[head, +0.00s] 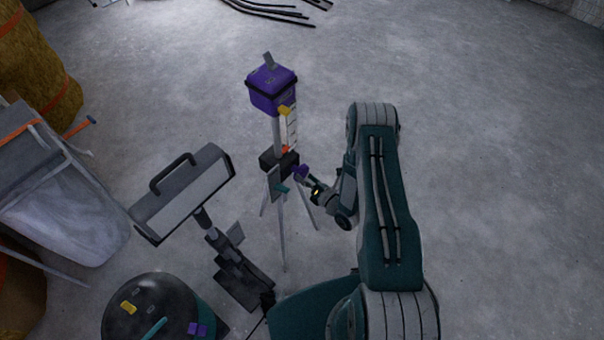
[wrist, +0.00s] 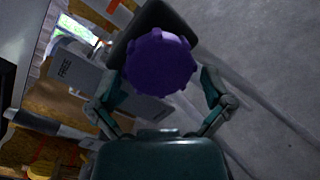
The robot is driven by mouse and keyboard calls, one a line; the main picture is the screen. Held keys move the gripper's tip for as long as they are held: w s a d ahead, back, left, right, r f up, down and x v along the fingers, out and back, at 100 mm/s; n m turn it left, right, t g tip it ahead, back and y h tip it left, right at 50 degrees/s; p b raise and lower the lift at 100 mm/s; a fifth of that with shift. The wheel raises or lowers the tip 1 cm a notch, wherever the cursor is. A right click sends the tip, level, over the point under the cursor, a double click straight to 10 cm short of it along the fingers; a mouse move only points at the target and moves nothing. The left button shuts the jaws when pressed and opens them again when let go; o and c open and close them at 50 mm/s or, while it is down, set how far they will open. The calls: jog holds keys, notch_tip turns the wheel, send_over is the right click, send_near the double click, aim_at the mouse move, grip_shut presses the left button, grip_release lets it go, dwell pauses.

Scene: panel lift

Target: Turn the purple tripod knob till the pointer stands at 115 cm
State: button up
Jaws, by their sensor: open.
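The purple knob (head: 301,172) sits on the right side of the tripod's dark block (head: 275,160). In the wrist view the round, ribbed knob (wrist: 158,62) faces me. My gripper (head: 311,184) reaches it from the right and is open. In the wrist view its fingers (wrist: 160,84) stand on either side of the knob; I cannot tell whether they touch it. A purple box (head: 271,88) tops the tripod's post. A pale scale (head: 292,128) hangs below it, with a yellow piece (head: 285,111) near its top and a small orange-red mark (head: 285,149) low down. The scale's numbers are too small to read.
A work lamp (head: 188,195) on a stand is left of the tripod. A dark round drum (head: 150,310) with small items on top stands at the lower left. Tripod legs (head: 281,235) spread below the knob. The floor (head: 480,150) on the right is clear.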

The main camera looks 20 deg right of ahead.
jog(key=shift+w+a, duration=0.3)
jog(key=shift+w, duration=0.25)
jog(key=c, duration=0.9)
